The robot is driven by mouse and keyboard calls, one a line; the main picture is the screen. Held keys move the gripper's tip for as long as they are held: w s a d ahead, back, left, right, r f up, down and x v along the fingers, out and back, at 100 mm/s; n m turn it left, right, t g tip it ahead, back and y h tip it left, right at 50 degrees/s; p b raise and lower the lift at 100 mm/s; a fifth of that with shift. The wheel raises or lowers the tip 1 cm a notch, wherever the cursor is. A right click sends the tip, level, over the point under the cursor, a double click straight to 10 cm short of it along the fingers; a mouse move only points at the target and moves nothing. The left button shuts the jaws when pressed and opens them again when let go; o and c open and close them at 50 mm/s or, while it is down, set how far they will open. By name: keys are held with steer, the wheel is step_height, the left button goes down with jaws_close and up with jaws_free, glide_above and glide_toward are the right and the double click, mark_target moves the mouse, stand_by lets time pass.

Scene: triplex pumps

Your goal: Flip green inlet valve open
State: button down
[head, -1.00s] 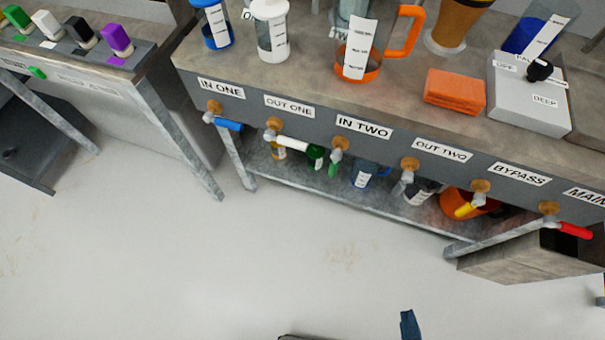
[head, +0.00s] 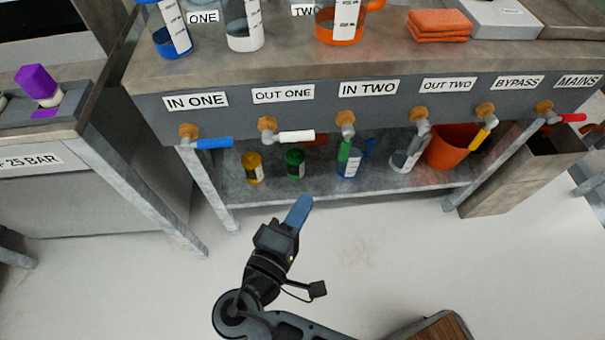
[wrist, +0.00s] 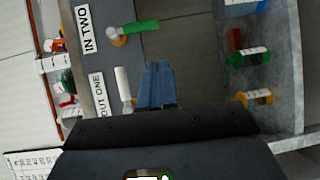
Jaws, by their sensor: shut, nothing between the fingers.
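The green valve handle (head: 344,150) hangs down from its brass fitting below the IN TWO label (head: 367,88). In the wrist view the same green handle (wrist: 140,27) shows near the top, sticking out sideways from its fitting. My gripper (head: 302,204) is shut and empty, with blue fingers. In the head view it is below and left of the green handle, apart from it. In the wrist view the gripper (wrist: 157,70) points up the picture toward the panel side, with the white handle (wrist: 122,84) just to its left.
The blue handle (head: 213,143), white handle (head: 296,137), yellow handle (head: 483,132) and red handle (head: 571,118) sit along the same panel. Bottles and an orange container (head: 450,148) stand on the shelf below. The floor in front (head: 400,250) is clear.

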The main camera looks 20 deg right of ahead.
steer(key=a, duration=0.1)
steer(key=a+r, duration=0.1)
steer(key=a+h, duration=0.1)
steer(key=shift+w+r+m, duration=0.25)
steer(key=shift+w+m, duration=0.05)
steer(key=b, duration=0.1)
glide_toward(345, 150)
steer(key=w+d+f, duration=0.2)
steer(key=w+d, duration=0.1)
steer(key=w, duration=0.3)
steer(key=shift+s+d, duration=0.25)
steer(key=shift+d, duration=0.4)
